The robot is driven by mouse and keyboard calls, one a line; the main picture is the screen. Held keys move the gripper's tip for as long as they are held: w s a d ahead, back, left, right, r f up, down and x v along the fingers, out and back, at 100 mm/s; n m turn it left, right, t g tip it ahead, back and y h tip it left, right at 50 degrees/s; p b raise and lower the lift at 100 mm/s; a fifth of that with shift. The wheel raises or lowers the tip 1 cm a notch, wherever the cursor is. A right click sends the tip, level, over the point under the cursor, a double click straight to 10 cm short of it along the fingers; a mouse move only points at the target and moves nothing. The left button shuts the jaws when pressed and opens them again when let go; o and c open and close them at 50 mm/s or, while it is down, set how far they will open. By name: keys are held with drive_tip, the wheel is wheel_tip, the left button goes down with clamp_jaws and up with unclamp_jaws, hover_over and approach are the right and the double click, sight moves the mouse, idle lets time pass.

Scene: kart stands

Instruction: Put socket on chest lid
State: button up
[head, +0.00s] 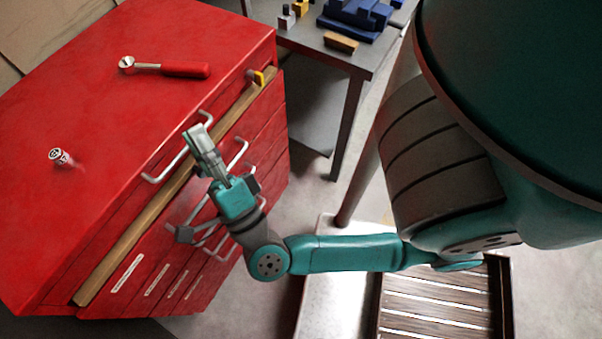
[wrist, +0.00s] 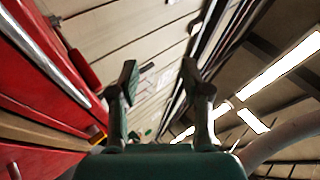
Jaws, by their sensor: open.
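The red chest lid (head: 120,120) fills the left of the head view. A small silver cylinder with red and white markings (head: 61,157), which looks like the socket, stands on the lid at its left part. My gripper (head: 196,132) is open and empty, near the lid's front edge and the chest's handles, well apart from the cylinder. In the wrist view my two fingers (wrist: 158,80) are spread with nothing between them, and the cylinder does not show there.
A ratchet with a red handle (head: 185,70) lies on the lid's far part. A wooden strip (head: 130,248) and metal handles run along the chest front. A workbench (head: 330,52) with a blue vise (head: 355,16) stands behind. The lid between ratchet and cylinder is clear.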

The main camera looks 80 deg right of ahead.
drive_tip(key=s+a+f+n+g+y, duration=0.2)
drive_tip(key=s+f+n+y, duration=0.7)
drive_tip(key=n, duration=0.5)
drive_tip(key=s+a+f+n+g+y, duration=0.2)
drive_tip(key=s+a+f+n+y, duration=0.2)
drive_tip(key=s+f+n+y, duration=0.5)
wheel_tip(320, 180, down, 2)
drive_tip(key=n, duration=0.5)
drive_tip(key=shift+a+f+n, duration=0.15)
drive_tip(key=shift+a+n, duration=0.05)
drive_tip(key=shift+n, duration=0.1)
